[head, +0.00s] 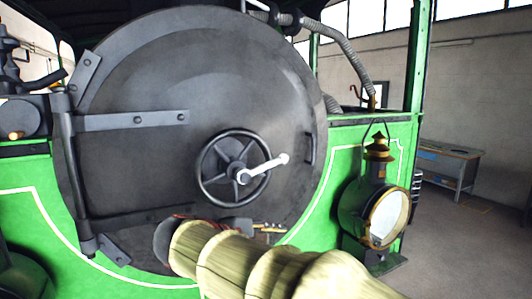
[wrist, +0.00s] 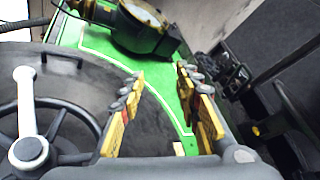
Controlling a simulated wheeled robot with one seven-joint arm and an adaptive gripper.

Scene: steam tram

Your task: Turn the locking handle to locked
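The locking handle (head: 263,170) is a pale grey bar on the hub of a dark spoked handwheel (head: 203,178), in the middle right of the round black boiler door (head: 140,80). In the head view the handle points right and slightly up, with a knob at its end. In the wrist view the handle (wrist: 26,105) is at the left edge, pointing up. My gripper (wrist: 160,76) is open, with nothing between its yellow and dark fingers. It is to one side of the handle, not touching it. In the head view my gripper (head: 270,229) is below the handle and partly hidden by my arm.
A lamp (head: 352,207) with a brass rim stands on the right of the green front panel (head: 325,195). A small grab handle (head: 310,148) is at the door's right edge. Hinge straps (head: 130,120) are at left. Open floor and a workbench (head: 445,165) lie at the far right.

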